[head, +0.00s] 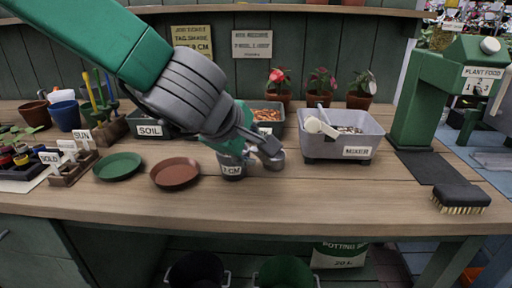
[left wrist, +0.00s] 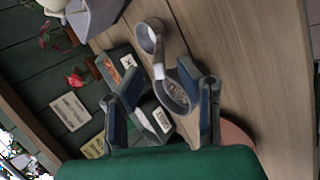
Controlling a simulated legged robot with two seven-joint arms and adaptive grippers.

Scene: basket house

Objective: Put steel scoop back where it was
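A small grey metallic cup-like piece, seemingly the steel scoop (head: 275,160), is at the middle of the bench, right beside a grey pot (head: 232,168) with a white "CM" label. In the left wrist view the round scoop end (left wrist: 150,36) lies above the pot (left wrist: 174,98), which shows pale grains inside; a pale narrow part joins or overlaps them. My left gripper (head: 262,146) hangs over the two. In the left wrist view its fingers (left wrist: 158,78) stand apart on either side, with no clear contact. My right gripper is in neither view.
A grey mixing bin (head: 345,148) holding a white scoop (head: 318,125) stands to the right. A terracotta saucer (head: 175,173) and a green saucer (head: 118,166) lie to the left. A brush (head: 460,198) lies at the right. The bench (head: 300,205) is clear in front.

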